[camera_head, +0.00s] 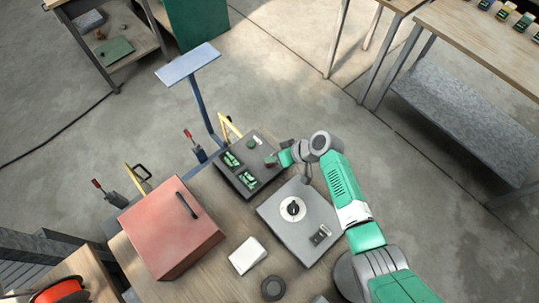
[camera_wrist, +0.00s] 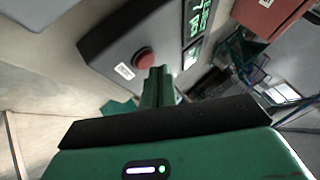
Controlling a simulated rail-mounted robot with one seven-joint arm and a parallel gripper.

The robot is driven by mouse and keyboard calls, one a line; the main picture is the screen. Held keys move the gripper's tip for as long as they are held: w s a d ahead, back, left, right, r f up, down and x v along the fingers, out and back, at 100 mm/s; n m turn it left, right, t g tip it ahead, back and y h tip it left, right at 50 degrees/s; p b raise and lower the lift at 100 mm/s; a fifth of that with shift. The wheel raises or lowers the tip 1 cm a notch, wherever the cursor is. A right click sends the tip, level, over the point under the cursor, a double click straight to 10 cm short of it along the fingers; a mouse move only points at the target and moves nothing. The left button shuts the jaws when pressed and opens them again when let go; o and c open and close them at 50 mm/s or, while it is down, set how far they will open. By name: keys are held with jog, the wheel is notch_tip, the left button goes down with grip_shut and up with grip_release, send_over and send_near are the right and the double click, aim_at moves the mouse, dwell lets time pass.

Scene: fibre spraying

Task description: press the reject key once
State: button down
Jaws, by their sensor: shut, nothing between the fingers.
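A dark console (camera_head: 262,178) stands on the bench in the head view, with lit green displays and a green round key (camera_head: 252,143). In the wrist view the console (camera_wrist: 105,45) shows a red round key (camera_wrist: 145,58) with a small white label beside it, too small to read. I cannot read which key is marked reject. My gripper (camera_head: 284,158) is at the console's right edge in the head view. In the wrist view its green fingers (camera_wrist: 158,86) are together and empty, pointing toward the red key, just short of it in the picture. Whether they touch cannot be told.
A red box with a handle (camera_head: 172,236) stands left on the bench. A grey unit with a black knob (camera_head: 300,222) is right of the console. A white wedge (camera_head: 247,255) and a dark ring (camera_head: 273,288) lie in front. A blue post (camera_head: 200,105) rises behind.

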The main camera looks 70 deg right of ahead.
jog(key=shift+f+b, duration=0.4)
jog(key=shift+f, duration=0.2)
dwell(0.5)
jog(key=shift+r, duration=0.1)
jog(key=shift+r+p, duration=0.75)
jog(key=shift+r, duration=0.05)
notch_tip(320, 180, up, 5)
jog(key=p, duration=0.4)
jog(key=shift+r, duration=0.1)
dwell(0.8)
